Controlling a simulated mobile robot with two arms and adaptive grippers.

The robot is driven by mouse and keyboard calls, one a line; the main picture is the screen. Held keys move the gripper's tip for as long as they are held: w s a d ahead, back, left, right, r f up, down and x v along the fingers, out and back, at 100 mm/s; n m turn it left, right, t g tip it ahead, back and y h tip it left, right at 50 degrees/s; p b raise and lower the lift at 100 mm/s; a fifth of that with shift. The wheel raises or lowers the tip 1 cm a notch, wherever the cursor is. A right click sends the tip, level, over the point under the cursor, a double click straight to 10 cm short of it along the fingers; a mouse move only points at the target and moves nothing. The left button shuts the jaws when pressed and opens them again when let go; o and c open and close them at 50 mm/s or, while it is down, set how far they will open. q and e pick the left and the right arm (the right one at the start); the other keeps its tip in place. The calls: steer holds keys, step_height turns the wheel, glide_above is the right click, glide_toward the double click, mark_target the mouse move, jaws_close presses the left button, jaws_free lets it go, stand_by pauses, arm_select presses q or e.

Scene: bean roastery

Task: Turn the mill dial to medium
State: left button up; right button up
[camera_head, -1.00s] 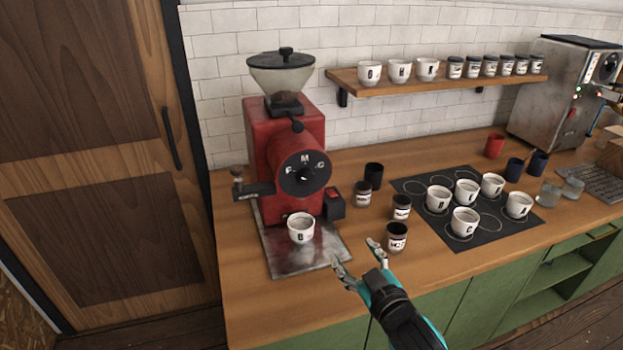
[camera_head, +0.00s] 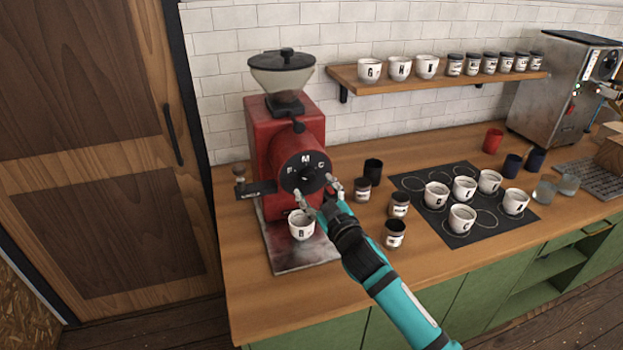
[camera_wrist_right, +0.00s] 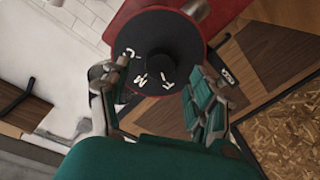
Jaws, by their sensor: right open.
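The red mill (camera_head: 268,130) stands at the left of the counter. Its black dial (camera_head: 316,181) faces front with the white letters F, M and C. It also shows in the right wrist view (camera_wrist_right: 140,25), with a round black knob (camera_wrist_right: 160,66) at its middle. I cannot tell for sure which letter the knob points at. My right gripper (camera_head: 317,191) is open in front of the dial's lower part. In the right wrist view its two fingers (camera_wrist_right: 155,82) appear on either side of the knob, with no clear contact. My left gripper is not in view.
A white cup (camera_head: 301,231) stands on the mill's metal tray (camera_head: 290,258), just below my right gripper. Dark jars (camera_head: 394,236) stand right of the mill. Several cups stand on a black mat (camera_head: 478,226). A shelf (camera_head: 400,86) holds cups and jars.

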mark_target(310, 181)
steer(key=shift+x, duration=1.85)
steer(key=c, duration=1.2)
